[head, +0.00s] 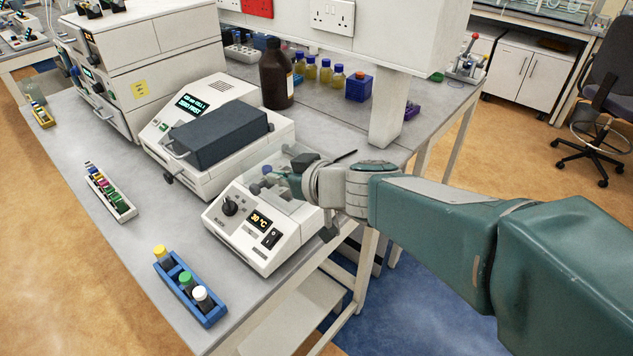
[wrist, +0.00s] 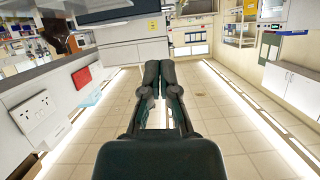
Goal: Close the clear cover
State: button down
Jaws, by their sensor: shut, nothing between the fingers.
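The clear cover (head: 264,160) is a see-through panel above the back of the small white heater unit (head: 232,228), which shows 30 °C. It looks raised, but its exact angle is hard to tell behind my gripper. My gripper (head: 270,182) reaches in from the right over the unit's top, close to the cover; whether they touch I cannot tell. In the wrist view my gripper's dark fingers (wrist: 165,75) are together and empty. The cover does not show clearly in the wrist view.
A white instrument with a dark lid (head: 220,135) stands just behind the unit. A blue vial rack (head: 207,318) and a white tube rack (head: 122,210) lie to the left. A brown bottle (head: 276,85) stands behind. The bench front is mostly clear.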

jog(key=s+a+v, duration=0.1)
jog(key=v, duration=0.9)
jog(key=s+d+f+m+g+h, duration=0.3)
jog(key=s+d+f+m+h, duration=0.4)
jog(key=s+d+m+h, duration=0.1)
jog(key=s+d+h, duration=0.1)
jog(key=s+d, duration=0.1)
jog(key=d, duration=0.1)
jog(key=shift+s+d+f+g+h, duration=0.2)
jog(key=shift+s+d+g+h, duration=0.1)
jog(key=shift+d+h, duration=0.1)
dwell(1.7)
